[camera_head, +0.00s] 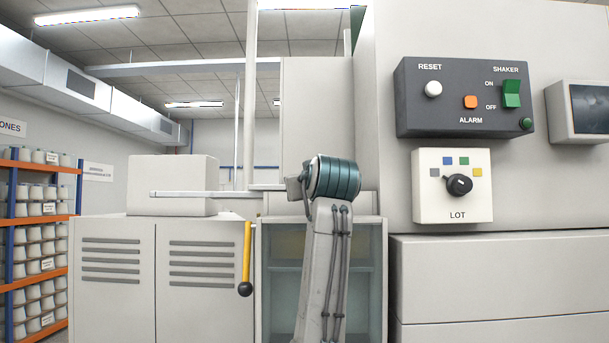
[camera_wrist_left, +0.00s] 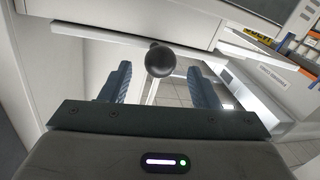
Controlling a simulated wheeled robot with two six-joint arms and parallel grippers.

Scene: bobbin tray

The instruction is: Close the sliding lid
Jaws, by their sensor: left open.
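My left gripper (camera_wrist_left: 160,72) shows in the left wrist view, with its two dark blue fingers apart and nothing clamped between them. A black ball knob (camera_wrist_left: 160,58) shows between the fingertips, in line with the gap; I cannot tell how far beyond them it is. A pale bar or panel edge (camera_wrist_left: 265,52) runs across behind the knob. I cannot tell for sure which panel is the sliding lid. In the head view no gripper shows; one of my arm links with a teal joint stands in the middle. My right gripper is not in view.
A yellow lever (camera_head: 247,250) with a black ball end hangs in front of the louvred cabinet (camera_head: 112,290). A flat pale bar (camera_head: 205,194) crosses before a white box (camera_head: 172,170). A control panel (camera_head: 464,120) and LOT dial (camera_head: 459,185) are right. Bobbin shelves (camera_head: 35,235) stand left.

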